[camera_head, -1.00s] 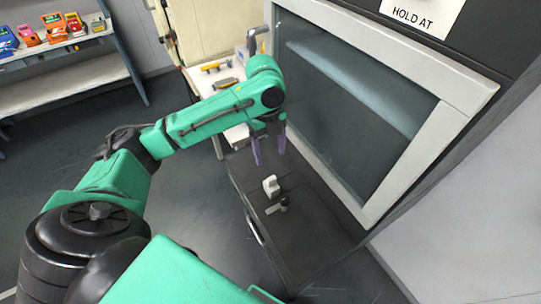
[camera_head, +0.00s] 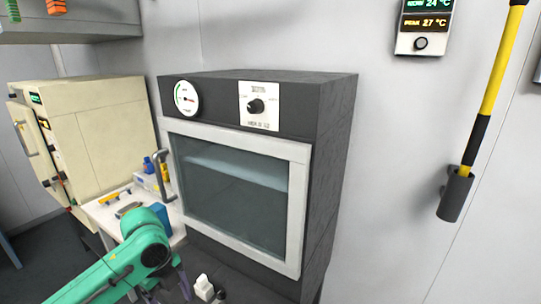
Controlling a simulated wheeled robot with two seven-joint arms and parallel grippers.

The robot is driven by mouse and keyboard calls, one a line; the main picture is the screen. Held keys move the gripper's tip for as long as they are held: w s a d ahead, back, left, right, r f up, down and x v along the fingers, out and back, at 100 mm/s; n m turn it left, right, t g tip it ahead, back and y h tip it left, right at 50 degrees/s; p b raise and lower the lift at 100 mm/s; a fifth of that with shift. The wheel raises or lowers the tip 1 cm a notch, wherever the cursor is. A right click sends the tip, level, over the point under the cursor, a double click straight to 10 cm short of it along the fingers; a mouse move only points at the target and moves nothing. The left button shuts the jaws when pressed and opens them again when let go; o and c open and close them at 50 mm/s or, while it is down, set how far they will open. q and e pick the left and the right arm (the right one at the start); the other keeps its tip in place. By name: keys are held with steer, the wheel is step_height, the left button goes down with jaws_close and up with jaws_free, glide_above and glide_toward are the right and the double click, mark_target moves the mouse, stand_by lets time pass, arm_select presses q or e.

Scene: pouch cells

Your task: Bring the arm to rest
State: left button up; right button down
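My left arm comes in from the lower left of the head view, green with a dark wrist. My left gripper (camera_head: 166,292) is at the bottom edge, in front of the oven's lower left corner. Its purple fingers stand apart with nothing visible between them, and their tips are partly cut off by the frame. My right gripper is not in view.
A dark oven (camera_head: 333,150) with a closed glass door stands in the middle. A small white block (camera_head: 204,287) is just right of the gripper. A white bench (camera_head: 104,213) with tools and a cream cabinet (camera_head: 105,125) are at left.

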arm_select(q)
steer(key=s+d+f+n+t+h, duration=0.2)
steer(key=s+d+f+n+t, duration=0.15)
steer(key=d+f+n, duration=0.5)
steer(key=s+a+f+n+y, duration=0.3)
steer(key=s+a+n, duration=0.7)
steer(key=n, duration=0.4)
step_height(320, 180, down, 21)
steer(key=m, duration=0.1)
steer(key=s+a+f+g, duration=0.2)
steer(key=s+a+f, duration=0.1)
steer(key=s+f, duration=1.3)
steer(key=shift+s+f, duration=0.15)
steer(key=shift+s, duration=0.85)
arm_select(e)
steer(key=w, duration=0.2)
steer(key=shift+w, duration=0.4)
